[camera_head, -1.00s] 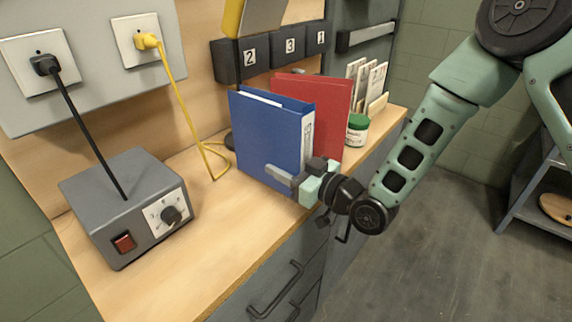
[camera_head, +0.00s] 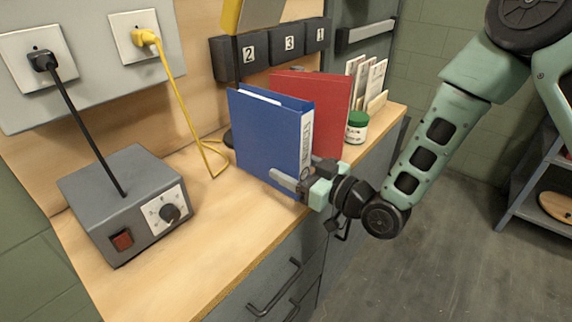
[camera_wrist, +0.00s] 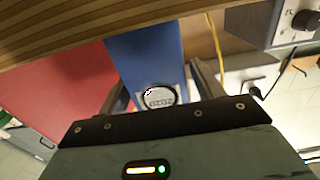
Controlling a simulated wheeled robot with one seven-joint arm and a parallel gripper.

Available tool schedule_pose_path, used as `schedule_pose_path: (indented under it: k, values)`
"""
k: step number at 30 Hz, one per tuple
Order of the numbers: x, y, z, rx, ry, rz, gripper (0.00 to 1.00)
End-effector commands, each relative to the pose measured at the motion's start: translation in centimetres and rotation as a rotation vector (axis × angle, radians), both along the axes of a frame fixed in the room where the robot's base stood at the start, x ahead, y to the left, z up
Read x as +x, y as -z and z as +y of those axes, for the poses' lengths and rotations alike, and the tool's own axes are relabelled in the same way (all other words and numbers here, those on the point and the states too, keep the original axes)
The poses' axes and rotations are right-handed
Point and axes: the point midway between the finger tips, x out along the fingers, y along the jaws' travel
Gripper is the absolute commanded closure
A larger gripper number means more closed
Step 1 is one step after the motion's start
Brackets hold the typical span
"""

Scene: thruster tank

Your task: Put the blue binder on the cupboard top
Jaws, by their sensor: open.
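The blue binder (camera_head: 268,138) stands upright on the wooden cupboard top, its labelled spine facing the front edge. It also shows in the wrist view (camera_wrist: 147,55), with its spine label and finger ring between my fingers. My gripper (camera_head: 296,180) is open at the lower part of the spine. One finger lies along the blue side cover; the other is mostly hidden behind the binder in the head view. In the wrist view my gripper (camera_wrist: 160,95) has one finger on each side of the spine. The cupboard top (camera_head: 205,235) is bare in front of the binder.
A red binder (camera_head: 318,108) stands just behind and right of the blue one. A green-lidded jar (camera_head: 356,127) and a file rack (camera_head: 368,84) stand farther right. A grey power box (camera_head: 125,205) with a black cable stands left. A yellow cable (camera_head: 182,95) hangs behind.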

Motion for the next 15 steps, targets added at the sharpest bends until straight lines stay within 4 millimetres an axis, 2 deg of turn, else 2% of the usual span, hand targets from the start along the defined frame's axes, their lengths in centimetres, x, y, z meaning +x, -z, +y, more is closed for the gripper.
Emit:
schedule_pose_path:
  k: [3, 9, 15]
  values:
    - [-1.6, 0.3, -2.2, -0.002, 0.002, 0.002, 0.34]
    - [-4.0, 0.2, -5.4, -0.002, 0.003, 0.0, 0.34]
    - [-5.6, 0.1, -7.2, -0.001, 0.001, 0.001, 0.34]
